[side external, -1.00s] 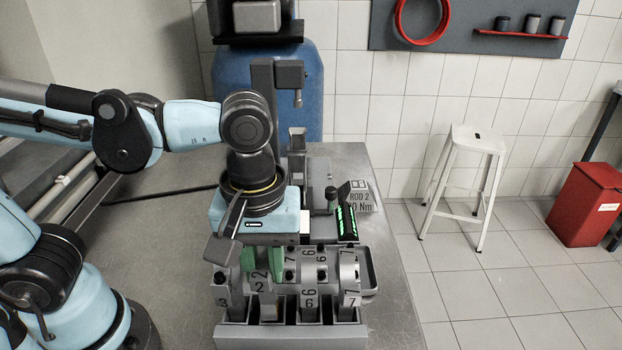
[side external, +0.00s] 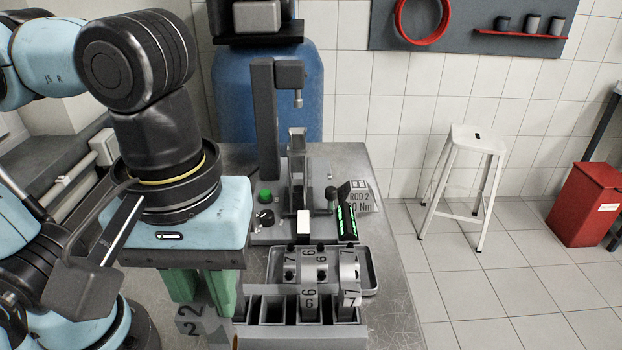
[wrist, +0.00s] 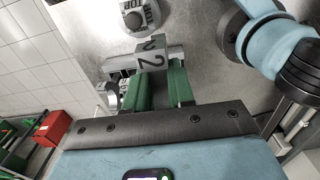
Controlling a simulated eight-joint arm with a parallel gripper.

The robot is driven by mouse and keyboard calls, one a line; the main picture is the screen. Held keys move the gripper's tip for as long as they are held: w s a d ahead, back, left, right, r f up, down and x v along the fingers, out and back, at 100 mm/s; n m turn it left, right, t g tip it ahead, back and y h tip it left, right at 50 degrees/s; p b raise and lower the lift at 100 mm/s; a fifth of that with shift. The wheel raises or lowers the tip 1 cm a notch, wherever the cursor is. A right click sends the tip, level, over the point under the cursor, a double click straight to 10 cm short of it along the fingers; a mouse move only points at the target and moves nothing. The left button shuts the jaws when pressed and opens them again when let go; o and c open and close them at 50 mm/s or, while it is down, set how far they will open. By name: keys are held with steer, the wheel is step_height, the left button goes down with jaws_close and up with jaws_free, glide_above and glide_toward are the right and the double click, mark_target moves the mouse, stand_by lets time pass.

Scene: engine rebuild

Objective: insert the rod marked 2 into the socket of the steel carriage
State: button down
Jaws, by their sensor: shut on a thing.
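My gripper (side external: 203,300), with green fingers, is shut on the rod marked 2 (side external: 190,322) at the lower left of the side view. The rod is grey; its block-shaped end with the 2 shows below the fingers. In the wrist view, the rod's marked end (wrist: 152,56) sits between the fingertips (wrist: 160,76). An upright grey metal piece (side external: 298,144), possibly the steel carriage, stands on the bench fixture beneath the press head. It is to the right of and behind my gripper. I cannot make out its socket.
A slotted rack (side external: 273,309) stands right of my gripper, holding rods marked 6 (side external: 310,300) and 7 (side external: 349,298). My gripper hides the rack's left end.

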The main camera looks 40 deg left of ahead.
step_height(320, 180, up, 7)
steer(key=shift+r, duration=0.1)
steer(key=w+a+r, duration=0.1)
steer(key=w+a, duration=0.1)
steer(key=w, duration=0.6)
steer(key=w+a+r, duration=0.1)
steer(key=w+r, duration=0.1)
steer(key=w, duration=0.7)
steer(key=w+a+f, duration=0.1)
steer(key=w+a, duration=0.9)
steer(key=w, duration=0.1)
steer(key=w+a+f, duration=0.2)
steer(key=w+a, duration=0.1)
steer(key=a, duration=0.3)
steer(key=w+a+f, duration=0.2)
steer(key=w+a, duration=0.1)
steer(key=a, duration=0.2)
step_height(320, 180, down, 8)
steer(key=shift+s, duration=0.2)
steer(key=shift+f, duration=2.05)
stand_by(1.0)
